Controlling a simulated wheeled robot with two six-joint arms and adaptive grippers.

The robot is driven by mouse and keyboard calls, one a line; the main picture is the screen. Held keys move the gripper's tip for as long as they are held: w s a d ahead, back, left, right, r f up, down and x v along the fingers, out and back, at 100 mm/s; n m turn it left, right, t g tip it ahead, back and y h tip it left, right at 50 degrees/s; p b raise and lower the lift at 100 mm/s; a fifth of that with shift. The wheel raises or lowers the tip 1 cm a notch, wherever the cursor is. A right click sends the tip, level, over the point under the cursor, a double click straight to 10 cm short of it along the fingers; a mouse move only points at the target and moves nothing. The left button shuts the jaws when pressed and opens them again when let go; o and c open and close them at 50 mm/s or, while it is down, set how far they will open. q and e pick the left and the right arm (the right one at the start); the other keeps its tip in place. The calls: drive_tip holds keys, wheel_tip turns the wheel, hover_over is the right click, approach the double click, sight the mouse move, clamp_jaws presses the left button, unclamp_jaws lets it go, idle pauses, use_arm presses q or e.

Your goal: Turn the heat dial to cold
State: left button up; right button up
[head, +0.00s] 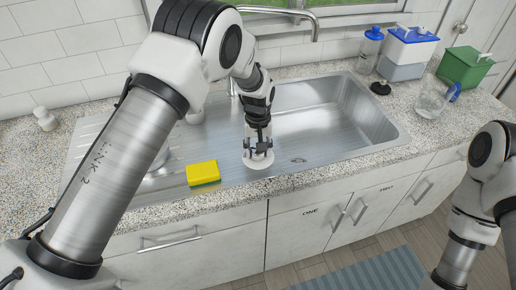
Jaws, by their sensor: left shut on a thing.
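A white round piece (260,161), which looks like the dial, sits at the front edge of the sink's drainboard. My left gripper (258,151) points down onto it and is shut on its upper part. The gripper hides the top of the piece, so I cannot read any marking or tell how it is turned. My right arm shows at the right edge, but its gripper is out of the picture.
A yellow sponge (202,173) lies left of my left gripper. The steel sink basin (320,115) is to the right. A clear jug (431,101), a blue-lidded container (405,57), a green box (463,67) and a blue-capped bottle (369,50) stand at the right. A white knobbed object (45,119) is far left.

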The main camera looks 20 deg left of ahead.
use_arm(q)
drive_tip(key=shift+s+f, duration=0.15)
drive_tip(key=o, duration=1.1)
drive_tip(key=shift+o, duration=0.2)
drive_tip(key=shift+r, duration=0.3)
wheel_tip(320, 180, up, 11)
drive_tip(key=shift+w+r, duration=0.2)
